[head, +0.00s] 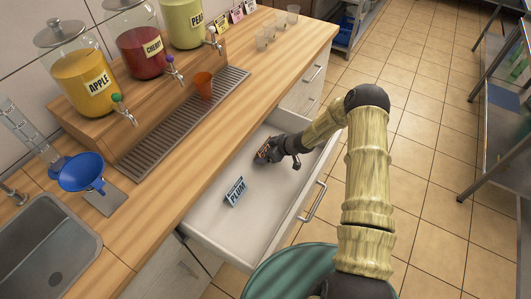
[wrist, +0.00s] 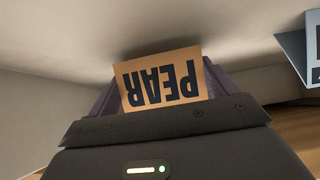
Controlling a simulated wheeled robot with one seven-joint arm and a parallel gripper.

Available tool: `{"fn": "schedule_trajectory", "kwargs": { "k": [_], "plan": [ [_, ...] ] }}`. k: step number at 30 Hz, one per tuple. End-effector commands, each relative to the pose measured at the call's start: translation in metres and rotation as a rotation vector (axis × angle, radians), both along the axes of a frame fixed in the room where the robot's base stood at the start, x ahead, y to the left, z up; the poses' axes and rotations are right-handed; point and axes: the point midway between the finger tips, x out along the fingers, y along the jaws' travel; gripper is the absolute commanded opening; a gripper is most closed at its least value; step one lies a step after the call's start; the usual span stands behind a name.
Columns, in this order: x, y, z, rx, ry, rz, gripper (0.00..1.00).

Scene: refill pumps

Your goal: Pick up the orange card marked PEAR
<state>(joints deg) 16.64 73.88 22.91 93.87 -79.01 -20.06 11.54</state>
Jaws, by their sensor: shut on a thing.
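The orange card marked PEAR (wrist: 161,78) is between the fingers of my gripper (wrist: 155,95), and its lettering is upside down in the wrist view. In the head view my gripper (head: 264,155) reaches down into the open white drawer and is shut on the card, which shows only as a small dark and orange patch there. I cannot tell whether the card touches the drawer floor.
A blue card marked PLUM (head: 235,192) stands in the same drawer (head: 210,222). Juice dispensers APPLE (head: 90,77), CHERRY (head: 148,46) and PEAR (head: 187,22) stand on the counter above. A green bin (head: 295,275) is in front.

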Motion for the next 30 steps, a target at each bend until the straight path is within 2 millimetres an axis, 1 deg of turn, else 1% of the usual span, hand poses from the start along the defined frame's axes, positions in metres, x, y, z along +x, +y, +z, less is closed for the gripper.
{"fn": "schedule_trajectory", "kwargs": {
  "k": [5,7,15,24,27,30],
  "plan": [
    [0.001,-0.001,0.034,-0.001,-0.003,0.001,0.64],
    [0.001,-0.001,0.051,-0.003,-0.005,0.000,0.64],
    [0.001,0.000,0.132,-0.004,-0.006,0.002,0.64],
    [0.000,0.001,0.217,-0.004,-0.005,0.004,0.64],
    [0.000,0.001,0.238,-0.002,-0.004,0.003,0.64],
    [0.000,0.001,0.254,-0.002,-0.002,0.003,0.64]
  ]
}}
